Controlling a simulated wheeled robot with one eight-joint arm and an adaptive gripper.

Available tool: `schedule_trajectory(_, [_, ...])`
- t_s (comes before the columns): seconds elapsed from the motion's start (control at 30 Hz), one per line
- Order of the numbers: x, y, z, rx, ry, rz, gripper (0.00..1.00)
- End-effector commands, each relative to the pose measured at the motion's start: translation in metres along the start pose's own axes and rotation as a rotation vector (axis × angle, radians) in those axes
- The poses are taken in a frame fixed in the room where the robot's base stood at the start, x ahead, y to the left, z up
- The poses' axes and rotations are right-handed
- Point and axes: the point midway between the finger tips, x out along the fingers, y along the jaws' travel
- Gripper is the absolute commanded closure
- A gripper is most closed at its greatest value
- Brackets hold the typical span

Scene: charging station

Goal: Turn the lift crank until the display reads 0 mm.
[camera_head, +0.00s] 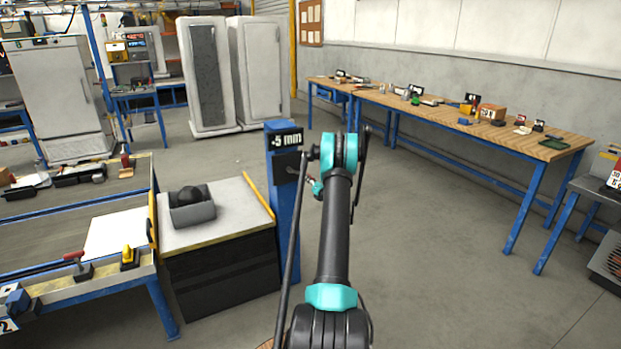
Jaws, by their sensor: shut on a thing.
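The display (286,139) is a black panel on top of a blue post (284,215). It appears to read -5 mm, though the sign is small. A dark plate (287,165) is on the post just below the display. My arm reaches up the middle of the view to the post's right side. My gripper (309,178) is small beside the plate and partly hidden by my wrist. It is shut on the lift crank, of which little can be told apart from the fingers.
A dark cabinet with a pale top (235,208) stands left of the post, carrying a grey bin (192,214). A blue-framed workbench (75,270) is further left. A long wooden bench (450,118) runs along the right wall. The floor between is clear.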

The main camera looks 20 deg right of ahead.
Motion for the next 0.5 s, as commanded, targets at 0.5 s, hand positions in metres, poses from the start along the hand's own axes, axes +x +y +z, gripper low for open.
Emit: schedule_trajectory(0.5, [-0.0013,-0.0017,-0.0065,-0.006,0.000,-0.002,1.00])
